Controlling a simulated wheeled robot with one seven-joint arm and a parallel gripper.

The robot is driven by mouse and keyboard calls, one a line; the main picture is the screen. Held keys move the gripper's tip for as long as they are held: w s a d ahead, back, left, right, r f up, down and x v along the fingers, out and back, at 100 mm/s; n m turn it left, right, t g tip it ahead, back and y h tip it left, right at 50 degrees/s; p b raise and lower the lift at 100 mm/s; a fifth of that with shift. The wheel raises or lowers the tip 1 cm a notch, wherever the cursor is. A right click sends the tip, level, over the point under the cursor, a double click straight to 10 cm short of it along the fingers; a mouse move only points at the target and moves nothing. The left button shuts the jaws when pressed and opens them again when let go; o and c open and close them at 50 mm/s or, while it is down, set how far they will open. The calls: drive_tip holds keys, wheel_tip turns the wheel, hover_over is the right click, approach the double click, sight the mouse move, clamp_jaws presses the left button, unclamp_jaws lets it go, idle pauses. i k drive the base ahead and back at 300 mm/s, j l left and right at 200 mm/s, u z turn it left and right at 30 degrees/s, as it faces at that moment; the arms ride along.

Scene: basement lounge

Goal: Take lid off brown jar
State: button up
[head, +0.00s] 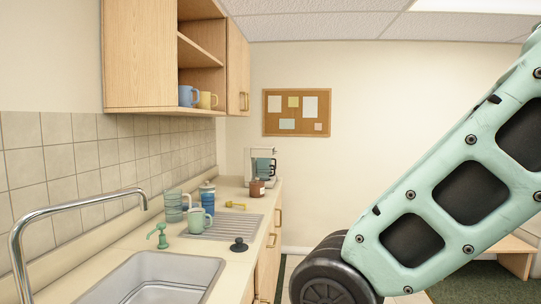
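A small brown jar (257,189) with a pale label stands upright at the far end of the counter, near its right front edge. It is small in the picture, and I cannot make out clearly where its lid meets the body. My arm crosses the right side of the view, well to the right of the counter and nearer to me. My gripper is out of view, so its opening and anything in it are hidden.
A coffee machine (262,163) stands behind the jar. A green mug (198,220), blue canister (207,197), stacked glasses (173,205), soap pump (160,237) and black stopper (239,245) stand nearer. The sink (155,279) and tap (75,205) are in front; a cabinet (140,55) hangs above.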

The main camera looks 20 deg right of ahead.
sight(256, 183)
drive_tip(key=i+l, duration=0.85)
drive_tip(key=l, duration=0.2)
drive_tip(key=i+l, duration=0.45)
drive_tip(key=i+l+u, duration=0.1)
drive_tip(key=i+l, duration=0.3)
drive_tip(key=l, duration=0.25)
drive_tip(key=i+l, duration=0.4)
drive_tip(key=l, duration=0.15)
drive_tip(key=i+l+z, duration=0.1)
drive_tip(key=i+l, duration=0.75)
